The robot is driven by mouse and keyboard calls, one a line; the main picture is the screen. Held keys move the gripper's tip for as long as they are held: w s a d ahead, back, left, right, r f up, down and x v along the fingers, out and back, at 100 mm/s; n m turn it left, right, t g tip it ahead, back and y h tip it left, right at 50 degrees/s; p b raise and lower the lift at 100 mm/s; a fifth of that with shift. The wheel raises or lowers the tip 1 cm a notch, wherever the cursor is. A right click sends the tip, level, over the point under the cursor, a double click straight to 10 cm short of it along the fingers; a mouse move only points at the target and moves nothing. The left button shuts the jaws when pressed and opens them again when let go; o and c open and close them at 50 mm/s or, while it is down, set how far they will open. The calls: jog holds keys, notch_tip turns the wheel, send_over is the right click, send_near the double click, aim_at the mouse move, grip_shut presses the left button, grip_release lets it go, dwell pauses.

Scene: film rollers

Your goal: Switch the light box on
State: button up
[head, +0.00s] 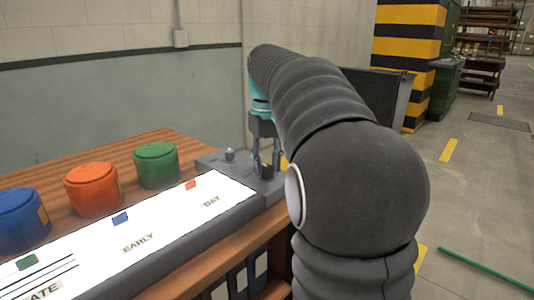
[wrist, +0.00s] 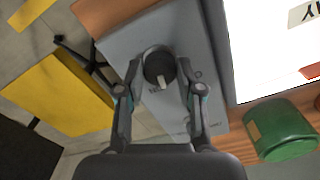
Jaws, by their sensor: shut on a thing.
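The light box (head: 140,243) lies along the front of the wooden table, and its panel glows bright white. Its grey end section (wrist: 120,50) carries a round dark knob (wrist: 157,58) with a pale pointer mark. My gripper (head: 265,174) reaches down onto this end section in the head view. In the wrist view my gripper (wrist: 160,72) has one finger on each side of the knob and is shut on it. Lettering beside the knob is partly covered and too small to read.
Blue (head: 20,220), orange (head: 93,188) and green (head: 156,165) canisters stand behind the panel. The panel bears small coloured pieces and labels, including EARLY (head: 138,243) and DAY (head: 212,201). A wall stands behind the table.

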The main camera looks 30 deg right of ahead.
aim_at(267, 166)
jog(key=shift+m+p, duration=0.5)
jog(key=shift+m, duration=1.4)
jog(key=o, duration=1.1)
jog(key=shift+o, duration=0.2)
notch_tip(267, 166, up, 12)
